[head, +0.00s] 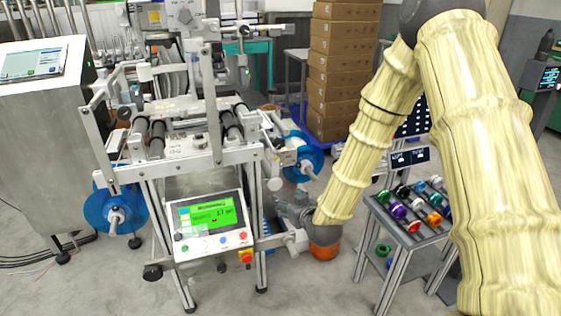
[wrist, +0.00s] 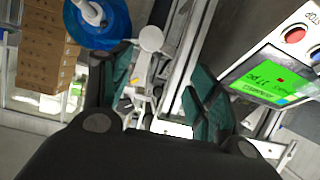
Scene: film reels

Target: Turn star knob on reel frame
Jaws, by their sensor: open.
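The reel frame (head: 205,157) is a light metal stand with rollers and a panel with a green screen (head: 212,214). Two blue reels show, one at the left (head: 98,208) and one at the right (head: 296,146), each with a pale knob-like hub. A blue reel (wrist: 108,28) with a pale hub knob (wrist: 90,12) shows at the wrist view's top left. My gripper (wrist: 152,78) is open, with a pale round disc (wrist: 151,38) beyond the gap between its fingers. Nothing is visibly held. I cannot tell which knob is star-shaped. In the head view my arm reaches down beside the frame's right side.
A small rack (head: 411,240) with colourful spools stands at the right. Stacked cardboard boxes (head: 342,70) stand behind. A metal cabinet (head: 40,130) with a screen is at the left. Bare floor shows in front of the frame's legs.

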